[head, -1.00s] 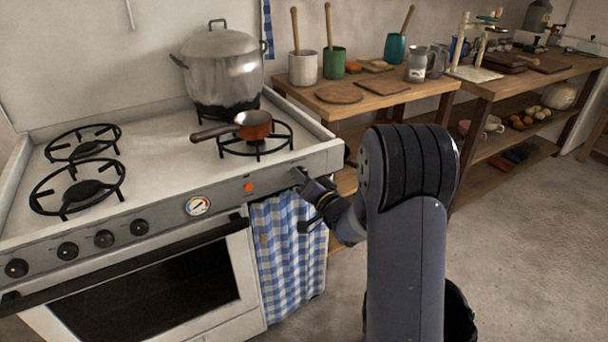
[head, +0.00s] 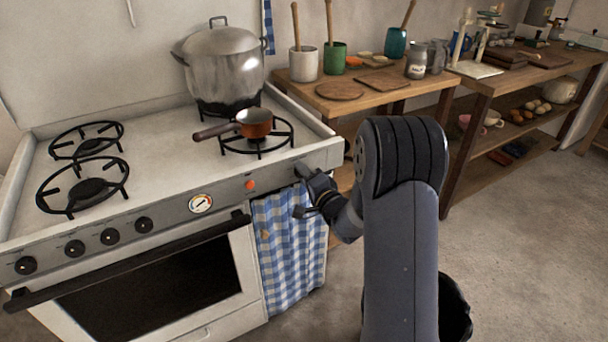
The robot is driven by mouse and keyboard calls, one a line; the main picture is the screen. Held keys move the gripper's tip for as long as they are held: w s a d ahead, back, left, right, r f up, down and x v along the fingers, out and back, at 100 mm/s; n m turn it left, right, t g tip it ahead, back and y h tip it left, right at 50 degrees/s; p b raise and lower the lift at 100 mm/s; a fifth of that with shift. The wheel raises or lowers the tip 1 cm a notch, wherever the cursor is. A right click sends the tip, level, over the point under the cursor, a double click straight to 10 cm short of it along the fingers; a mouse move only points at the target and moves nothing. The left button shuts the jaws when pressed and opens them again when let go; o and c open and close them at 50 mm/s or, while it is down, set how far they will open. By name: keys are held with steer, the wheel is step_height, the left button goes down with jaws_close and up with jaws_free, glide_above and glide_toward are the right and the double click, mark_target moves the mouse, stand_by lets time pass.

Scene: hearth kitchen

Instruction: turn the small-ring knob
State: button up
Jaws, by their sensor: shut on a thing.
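My gripper (head: 304,173) is at the right end of the stove's grey front panel, to the right of the red indicator light. It is shut on a knob there, which the fingers and wrist mostly hide; its angle cannot be read. Several black knobs, such as this one (head: 144,225), sit along the left part of the panel. A small copper saucepan (head: 255,123) stands on the front right ring (head: 257,151). No flame is visible under it.
A large lidded pot (head: 222,68) stands on the back right ring. A round gauge (head: 201,204) is on the panel. A blue checked cloth (head: 287,250) hangs below my gripper. A wooden bench (head: 385,97) stands right of the stove. Floor at right is clear.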

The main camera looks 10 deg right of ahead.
stand_by(0.3)
steer(key=o, duration=1)
steer(key=shift+s, duration=0.1)
steer(key=v, duration=1)
steer(key=shift+s, duration=0.3)
steer(key=shift+w, duration=0.1)
steer(key=x, duration=1)
steer(key=shift+w, duration=0.3)
